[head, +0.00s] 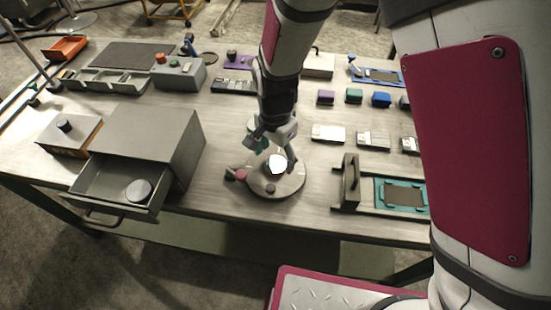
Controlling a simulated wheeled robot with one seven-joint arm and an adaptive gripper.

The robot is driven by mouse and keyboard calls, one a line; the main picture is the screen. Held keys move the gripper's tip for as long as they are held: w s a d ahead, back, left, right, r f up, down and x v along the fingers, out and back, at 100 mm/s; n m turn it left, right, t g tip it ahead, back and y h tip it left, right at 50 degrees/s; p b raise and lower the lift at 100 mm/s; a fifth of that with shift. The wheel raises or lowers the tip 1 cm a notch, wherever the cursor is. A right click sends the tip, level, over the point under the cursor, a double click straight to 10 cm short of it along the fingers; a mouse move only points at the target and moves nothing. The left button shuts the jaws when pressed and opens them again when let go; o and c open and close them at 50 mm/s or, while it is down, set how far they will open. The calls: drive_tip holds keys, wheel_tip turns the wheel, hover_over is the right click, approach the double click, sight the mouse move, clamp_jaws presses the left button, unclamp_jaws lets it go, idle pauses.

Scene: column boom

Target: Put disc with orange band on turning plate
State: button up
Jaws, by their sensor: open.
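The round turning plate (292,187) lies flat on the table, with small pink and dark pieces at its near left edge. My gripper (273,159) is open and points down over the plate. A bright white round thing (278,164) shows between or just by its fingers, at the plate's middle. I cannot tell whether the fingers touch it. A grey disc (138,190) lies in the open drawer (104,182) at the left. No orange band can be made out on either round thing. My fingers and wrist hide part of the plate.
The grey drawer cabinet (160,141) stands left of the plate. A frame with a teal panel (402,193) stands at the right. Small coloured blocks (381,99) and pale pieces (328,134) lie behind it. An orange tray (65,48) is at the far left.

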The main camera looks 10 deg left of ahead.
sight(275, 164)
wheel_tip(275, 164, up, 9)
drive_tip(key=s+d+r+n+t+y, duration=0.1)
drive_tip(key=s+d+r+n+t, duration=0.15)
drive_tip(key=d+r, duration=1.2)
drive_tip(key=s+d+r+n+t+h, duration=0.1)
drive_tip(key=s+d+r+n+t, duration=0.1)
drive_tip(key=s+d+r, duration=0.4)
drive_tip(key=shift+s+d+n+t, duration=0.35)
drive_tip(key=shift+s+d+n, duration=0.5)
drive_tip(key=shift+s+d, duration=2.45)
drive_tip(key=shift+w+d, duration=0.7)
